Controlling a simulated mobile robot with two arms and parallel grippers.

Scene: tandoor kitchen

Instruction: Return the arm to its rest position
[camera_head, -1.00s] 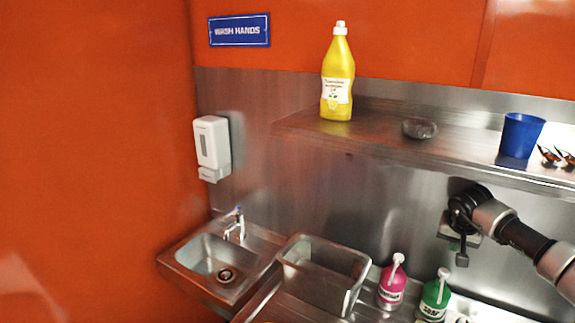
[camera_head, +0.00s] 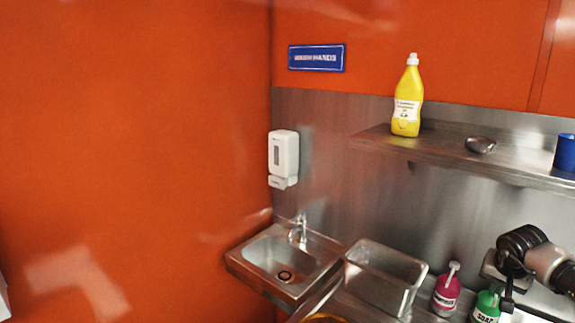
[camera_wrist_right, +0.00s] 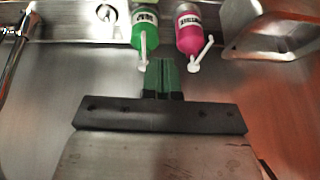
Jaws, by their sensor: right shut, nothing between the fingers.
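My right arm comes in from the right edge of the head view, with its gripper (camera_head: 508,303) hanging low beside the green soap bottle. In the right wrist view the gripper's fingers (camera_wrist_right: 164,78) are together with nothing between them. They point toward the gap between the green bottle (camera_wrist_right: 145,30) and the pink bottle (camera_wrist_right: 189,28), apart from both. In the head view the pink bottle (camera_head: 446,291) and the green bottle (camera_head: 487,304) stand on the steel counter. My left gripper is in neither view.
A steel sink (camera_head: 281,262) with a tap and an empty-looking metal container (camera_head: 384,278) are left of the bottles. A shelf (camera_head: 455,158) above my right arm holds a yellow bottle (camera_head: 407,103), a small bowl (camera_head: 480,145) and a blue cup (camera_head: 566,153). A soap dispenser (camera_head: 284,156) is on the wall.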

